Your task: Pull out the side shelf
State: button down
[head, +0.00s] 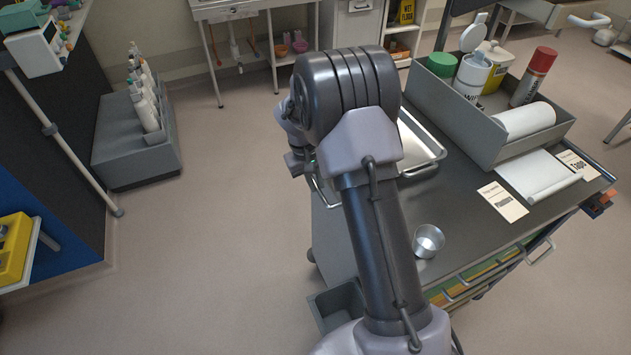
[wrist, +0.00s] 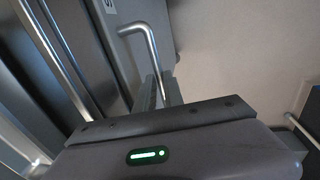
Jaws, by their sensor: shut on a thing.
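The dark grey cart (head: 390,225) stands right of centre in the head view, with my arm reaching across it. My gripper (head: 298,162) is at the cart's far left side, mostly hidden behind my wrist. In the wrist view my gripper (wrist: 158,92) is shut on a bent metal handle (wrist: 152,48), whose bar runs down between the jaws. The handle stands out from a grey panel (wrist: 115,55), which seems to be the side shelf. In the head view the shelf is hidden, so I cannot tell how far out it is.
On the cart are a metal tray (head: 425,150), a small metal cup (head: 428,240) and a grey organiser (head: 455,115) with bottles. A grey bin (head: 335,303) hangs low at its near left. Clear floor (head: 220,230) lies left, up to a bottle rack (head: 135,150).

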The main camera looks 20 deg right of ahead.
jog(key=a+p, duration=0.2)
jog(key=a, duration=3)
jog(key=shift+a, duration=0.4)
jog(key=c, duration=1.5)
grip_release()
jog(key=shift+d, duration=0.1)
jog(key=shift+o, duration=0.2)
jog(key=a+r+p, duration=0.3)
jog(key=r+p, duration=0.2)
jog(key=r, duration=1.2)
jog(key=shift+a, duration=0.15)
